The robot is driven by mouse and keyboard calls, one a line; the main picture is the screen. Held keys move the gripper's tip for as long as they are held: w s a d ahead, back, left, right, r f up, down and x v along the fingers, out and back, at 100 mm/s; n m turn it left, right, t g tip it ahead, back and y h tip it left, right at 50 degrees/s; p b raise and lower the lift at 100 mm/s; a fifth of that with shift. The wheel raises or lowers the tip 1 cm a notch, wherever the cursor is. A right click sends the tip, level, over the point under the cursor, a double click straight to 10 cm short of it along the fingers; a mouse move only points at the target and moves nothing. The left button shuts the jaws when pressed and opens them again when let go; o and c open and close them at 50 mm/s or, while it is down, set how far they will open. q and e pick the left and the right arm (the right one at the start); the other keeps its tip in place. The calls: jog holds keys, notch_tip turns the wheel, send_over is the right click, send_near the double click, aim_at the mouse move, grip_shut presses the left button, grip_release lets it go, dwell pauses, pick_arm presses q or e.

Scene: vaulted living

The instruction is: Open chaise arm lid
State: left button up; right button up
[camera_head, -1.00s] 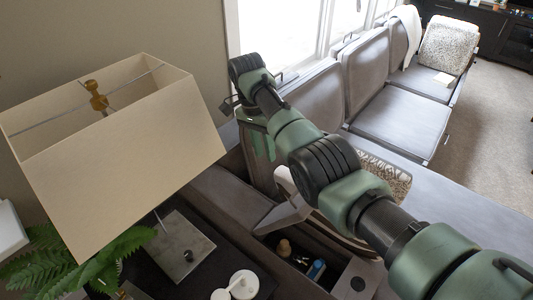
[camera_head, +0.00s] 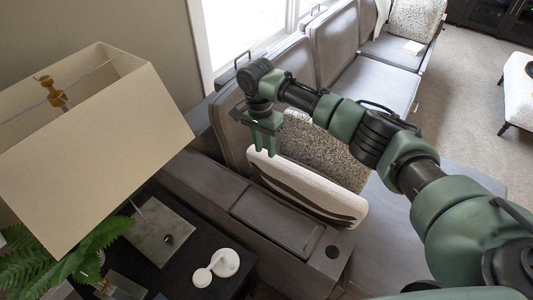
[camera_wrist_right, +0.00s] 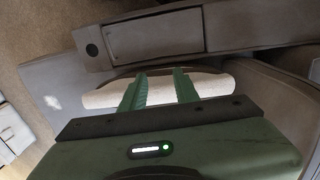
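The chaise arm lid (camera_head: 278,222) is a grey padded panel lying flat and flush in the top of the grey chaise arm (camera_head: 200,190). It hides the compartment beneath it. In the right wrist view the lid (camera_wrist_right: 155,36) lies across the top, shut. My right gripper (camera_head: 262,150) points down beyond the arm, above the striped white pillow, apart from the lid. Its two green fingers (camera_wrist_right: 160,88) stand apart, with the pale pillow showing behind the gap. My left gripper is not in view.
The striped pillow (camera_head: 310,195) and a speckled cushion (camera_head: 325,150) lean beside the chaise arm. A round dark cup holder (camera_head: 332,251) is at its front. A dark side table with a lamp (camera_head: 95,135) and white round dishes (camera_head: 225,263) stands at the left.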

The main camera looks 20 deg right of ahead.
jog(key=shift+s+d+f+p, duration=0.15)
jog(key=shift+f+p, duration=0.2)
jog(key=shift+f, duration=1.7)
grip_shut()
grip_release()
notch_tip(320, 180, up, 8)
jog(key=b, duration=0.2)
jog(key=shift+w+a, duration=0.2)
jog(key=shift+w, duration=0.1)
